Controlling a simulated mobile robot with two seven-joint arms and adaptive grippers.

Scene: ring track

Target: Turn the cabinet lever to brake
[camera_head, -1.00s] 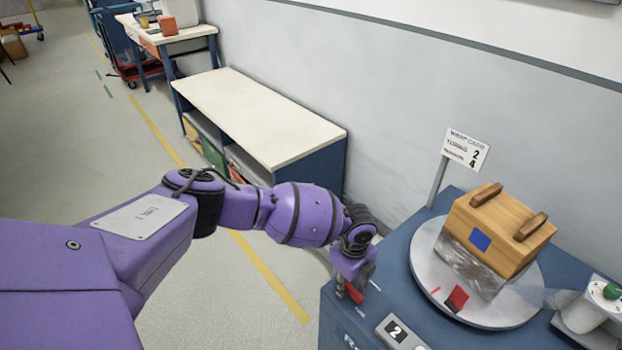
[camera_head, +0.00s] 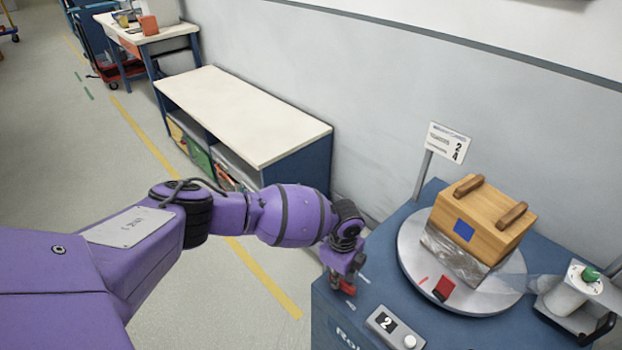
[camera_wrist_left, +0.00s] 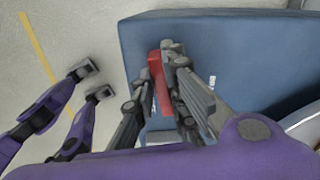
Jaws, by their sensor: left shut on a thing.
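The blue cabinet (camera_head: 335,315) stands at the lower right of the head view, with short white marks on its top near the left corner. A red lever (camera_head: 347,287) sits by those marks, partly hidden by my gripper. My left gripper (camera_head: 345,280) reaches down over this corner and is shut on the lever. In the left wrist view the red lever (camera_wrist_left: 159,85) lies between the two grey fingers of my left gripper (camera_wrist_left: 160,62), above the blue cabinet top. Which mark the lever points at cannot be told. My right gripper is not in view.
On the cabinet, a round turntable (camera_head: 410,245) carries a wooden box (camera_head: 485,220) with two handles. A low white-topped bench (camera_head: 240,115) stands behind my arm.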

